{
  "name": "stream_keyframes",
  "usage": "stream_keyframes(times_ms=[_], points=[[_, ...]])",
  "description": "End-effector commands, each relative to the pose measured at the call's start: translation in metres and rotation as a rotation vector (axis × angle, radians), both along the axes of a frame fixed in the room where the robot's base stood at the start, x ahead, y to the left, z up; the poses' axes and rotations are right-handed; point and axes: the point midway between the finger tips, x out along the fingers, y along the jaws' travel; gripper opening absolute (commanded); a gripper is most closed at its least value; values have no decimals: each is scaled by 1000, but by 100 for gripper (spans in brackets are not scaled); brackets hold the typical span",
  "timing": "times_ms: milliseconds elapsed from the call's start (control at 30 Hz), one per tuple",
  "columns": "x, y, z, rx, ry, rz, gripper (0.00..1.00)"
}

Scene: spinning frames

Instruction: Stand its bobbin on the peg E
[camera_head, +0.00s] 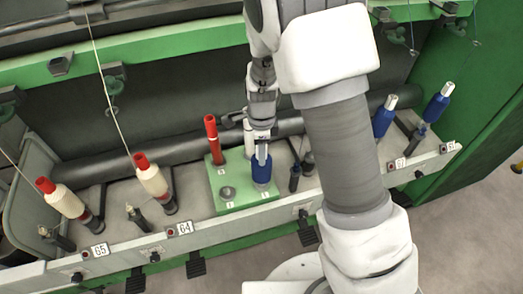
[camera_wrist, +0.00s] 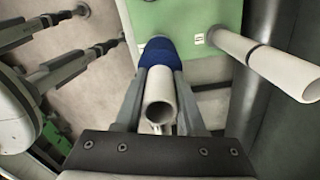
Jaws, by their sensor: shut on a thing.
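My gripper (camera_head: 262,136) points down over the front right corner of a green block (camera_head: 232,201). It is shut on the bare pale tube of a blue bobbin (camera_head: 261,168). In the wrist view my gripper (camera_wrist: 159,78) has one finger on each side of the tube, with the blue winding (camera_wrist: 159,51) beyond the fingertips. The bobbin looks upright at the block; I cannot tell whether it rests there or hangs just above. Labels on the block and the small pegs are too small to read, so I cannot pick out peg E.
A red tube (camera_head: 212,138) stands at the block's back left and a white tube (camera_wrist: 270,66) near the held bobbin. A short dark post (camera_head: 227,192) is at front left. Cream bobbins (camera_head: 66,201) stand left, blue bobbins (camera_head: 384,117) right. A dark roller (camera_head: 120,158) runs behind.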

Motion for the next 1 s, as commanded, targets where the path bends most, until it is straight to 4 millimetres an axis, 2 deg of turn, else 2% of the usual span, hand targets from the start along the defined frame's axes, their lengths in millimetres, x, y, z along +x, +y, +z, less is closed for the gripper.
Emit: stream_keyframes(times_ms=[167, 200, 367, 633, 767, 867, 1000], points=[[0, 0, 0, 0, -1, 0, 0], [0, 0, 0, 0, -1, 0, 44], [0, 0, 0, 0, -1, 0, 73], [0, 0, 0, 0, 0, 0, 74], [1, 0, 7, 1, -2, 1, 74], [1, 1, 22, 1, -3, 2, 74], [1, 1, 54, 2, -5, 2, 74]])
